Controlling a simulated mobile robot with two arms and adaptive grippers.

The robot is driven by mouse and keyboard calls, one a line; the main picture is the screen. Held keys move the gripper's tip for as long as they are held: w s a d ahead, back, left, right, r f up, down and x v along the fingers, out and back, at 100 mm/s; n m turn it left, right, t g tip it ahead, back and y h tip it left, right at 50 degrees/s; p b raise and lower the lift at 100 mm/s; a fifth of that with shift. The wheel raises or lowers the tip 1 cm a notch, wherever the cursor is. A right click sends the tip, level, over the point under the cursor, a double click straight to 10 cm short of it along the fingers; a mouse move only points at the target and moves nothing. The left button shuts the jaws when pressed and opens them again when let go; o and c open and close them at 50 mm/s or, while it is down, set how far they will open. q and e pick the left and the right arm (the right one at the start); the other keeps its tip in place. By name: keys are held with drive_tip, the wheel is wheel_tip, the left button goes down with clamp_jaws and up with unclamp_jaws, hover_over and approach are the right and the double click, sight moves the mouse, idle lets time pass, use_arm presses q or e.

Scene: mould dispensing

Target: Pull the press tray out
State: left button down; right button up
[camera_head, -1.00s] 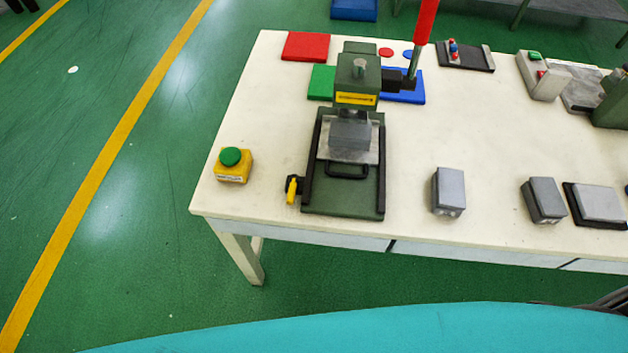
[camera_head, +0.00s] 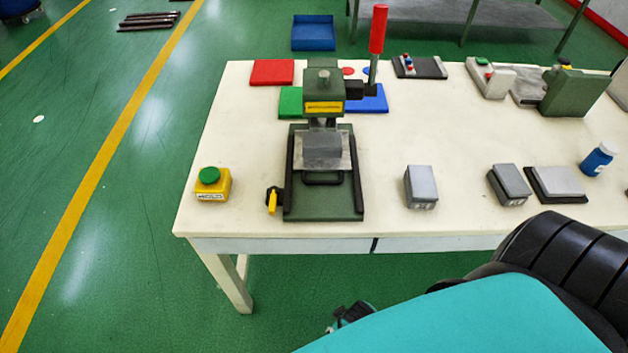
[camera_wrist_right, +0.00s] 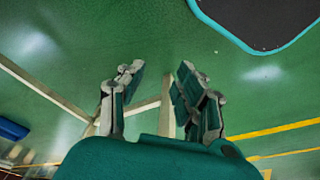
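The green press (camera_head: 323,90) stands on the left part of the white table, with its red-tipped lever (camera_head: 377,30) raised at its right. The press tray (camera_head: 338,163) is a silver plate between black rails under the press head, with a black handle (camera_head: 322,179) at its front. A grey block sits above the plate. My right gripper (camera_wrist_right: 157,100) is open and empty in the right wrist view, over green floor. Part of a gripper shows low in front of the table in the head view, mostly hidden by a teal part of mine. My left gripper is not clearly seen.
A yellow box with a green button (camera_head: 211,184) stands left of the press, and a yellow-handled valve (camera_head: 272,201) at its front left. Grey blocks (camera_head: 421,187) stand to the right. A blue bottle (camera_head: 598,159) is farther right. Table in front of the press is narrow.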

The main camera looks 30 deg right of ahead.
drive_tip(key=w+a+r+n+y+b, duration=0.1)
drive_tip(key=w+r+n, duration=0.1)
drive_tip(key=w+r, duration=0.5)
drive_tip(key=w+a+r+n, duration=0.2)
drive_tip(key=w+r, duration=0.1)
drive_tip(key=r, duration=0.8)
drive_tip(key=w+a+r+n+y+b, duration=0.1)
drive_tip(key=w+r+n, duration=0.1)
drive_tip(key=w+r, duration=0.45)
drive_tip(key=w+d+r+n, duration=0.1)
drive_tip(key=w+d+r, duration=0.1)
drive_tip(key=r, duration=0.1)
drive_tip(key=w+d+r+n+h, duration=0.1)
drive_tip(key=w+d+r, duration=0.1)
drive_tip(key=w+r, duration=0.1)
drive_tip(key=w+d+r+n+g, duration=0.1)
drive_tip(key=w+d+r, duration=0.1)
drive_tip(key=w+r, duration=0.1)
drive_tip(key=shift+d+r+h, duration=0.35)
drive_tip(key=shift+h, duration=0.05)
wheel_tip(320, 180, up, 11)
drive_tip(key=g, duration=0.1)
hover_over(323, 181)
drive_tip(key=shift+n, duration=0.3)
wheel_tip(323, 181, down, 18)
drive_tip(key=shift+r+p, duration=0.15)
drive_tip(key=shift+p, duration=0.8)
clamp_jaws()
